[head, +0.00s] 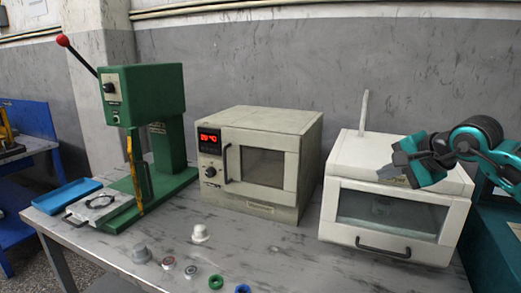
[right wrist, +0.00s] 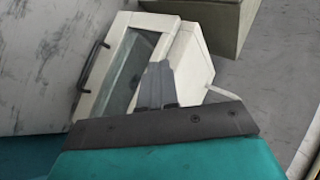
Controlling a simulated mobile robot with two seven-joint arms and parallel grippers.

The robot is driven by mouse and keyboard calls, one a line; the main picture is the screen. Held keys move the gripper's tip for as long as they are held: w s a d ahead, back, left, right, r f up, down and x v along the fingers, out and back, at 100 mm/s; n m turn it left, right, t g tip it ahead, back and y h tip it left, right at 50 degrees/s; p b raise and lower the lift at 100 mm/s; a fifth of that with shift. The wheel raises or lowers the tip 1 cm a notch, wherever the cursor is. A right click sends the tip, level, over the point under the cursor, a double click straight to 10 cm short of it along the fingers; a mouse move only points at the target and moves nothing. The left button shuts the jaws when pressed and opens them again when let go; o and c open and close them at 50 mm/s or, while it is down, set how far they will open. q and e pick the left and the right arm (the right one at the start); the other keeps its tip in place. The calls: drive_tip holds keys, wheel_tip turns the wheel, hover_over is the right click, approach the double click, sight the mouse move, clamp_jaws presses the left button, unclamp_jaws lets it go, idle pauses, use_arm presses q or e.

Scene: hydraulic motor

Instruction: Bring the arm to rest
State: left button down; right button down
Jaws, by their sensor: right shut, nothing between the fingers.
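My right gripper (head: 392,166) is in the head view at the right, with its teal and dark arm coming in from the right edge. It is in front of or above the top of the white cabinet with the glass door (head: 391,212). Its fingers are shut with nothing between them. In the right wrist view the shut fingers (right wrist: 156,84) point toward the same white cabinet (right wrist: 124,68). Whether the gripper touches the cabinet cannot be told. My left gripper is not in view.
A beige oven with a red display (head: 262,160) stands mid-table, and a green press with a red-knobbed lever (head: 150,100) stands left. A blue tray (head: 67,193) lies beside the press. Several small parts, including a green ring (head: 216,282), lie along the table's front.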

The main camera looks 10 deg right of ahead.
drive_tip(key=s+a+r+m+t+y, duration=0.1)
drive_tip(key=s+a+m+t+y, duration=0.4)
drive_tip(key=a+m, duration=0.45)
drive_tip(key=s+a+r+m+t+y, duration=0.2)
drive_tip(key=a+m+y, duration=0.55)
drive_tip(key=a, duration=0.25)
drive_tip(key=s+d+f+m+h, duration=0.2)
drive_tip(key=d+f+m+h, duration=0.3)
drive_tip(key=m, duration=0.5)
drive_tip(key=s+d+f+m+g+h, duration=0.1)
drive_tip(key=s+d+f+m+h, duration=0.1)
drive_tip(key=f+m+h, duration=0.65)
drive_tip(key=s+d+f+m+h, duration=0.2)
drive_tip(key=d+f+m+h, duration=0.15)
drive_tip(key=m, duration=0.85)
drive_tip(key=s+a+f+m+g+y, duration=0.1)
drive_tip(key=s+a+f+m+g, duration=0.1)
drive_tip(key=s+f+m+g, duration=0.55)
drive_tip(key=s+a+f+m+g+y, duration=0.15)
drive_tip(key=s+f+g, duration=0.5)
drive_tip(key=s, duration=0.75)
drive_tip(key=w+a+f+t+y, duration=0.1)
drive_tip(key=w+a+f+t, duration=0.1)
drive_tip(key=w+f+t, duration=0.5)
drive_tip(key=shift+w+a+f+t, duration=0.25)
drive_tip(key=shift+f+t, duration=0.75)
drive_tip(key=shift+f, duration=0.45)
